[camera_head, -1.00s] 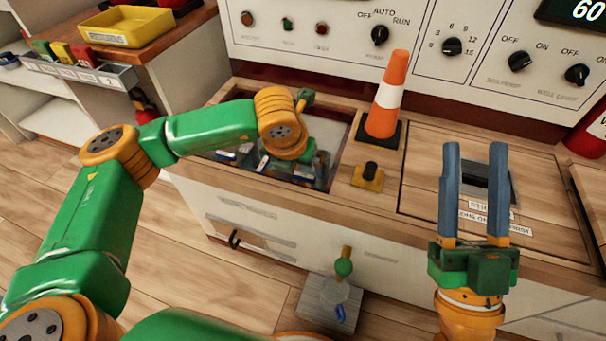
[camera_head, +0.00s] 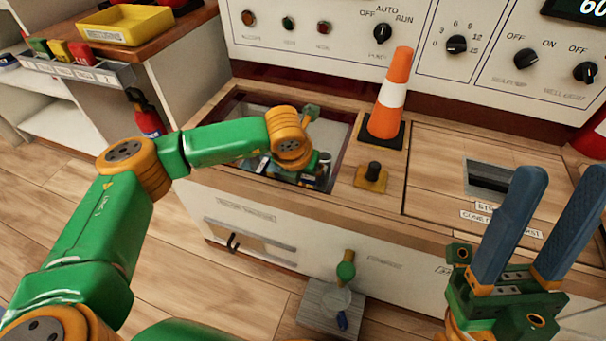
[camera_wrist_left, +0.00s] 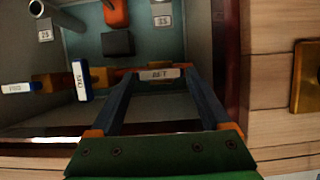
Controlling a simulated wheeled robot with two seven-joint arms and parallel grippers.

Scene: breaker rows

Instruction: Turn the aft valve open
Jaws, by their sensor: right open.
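In the left wrist view, a small pale tag (camera_wrist_left: 158,74) that appears to read AFT sits on an orange-brown bar inside the open floor bay. My left gripper (camera_wrist_left: 158,78) is open, with its blue fingers on either side of that tag; I cannot tell whether they touch anything. Left of it are a blue piece with a white label (camera_wrist_left: 80,82) and another blue-ended labelled piece (camera_wrist_left: 18,88). In the head view my left wrist hides most of the bay's contents. My right gripper (camera_head: 565,185) is open and empty above the counter at the right.
An orange and white cone (camera_head: 390,95) and a knob on a brass plate (camera_head: 371,177) stand right of the bay (camera_head: 235,100). A closed wooden lid with a recessed handle (camera_head: 490,178) lies further right. The control panel rises behind.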

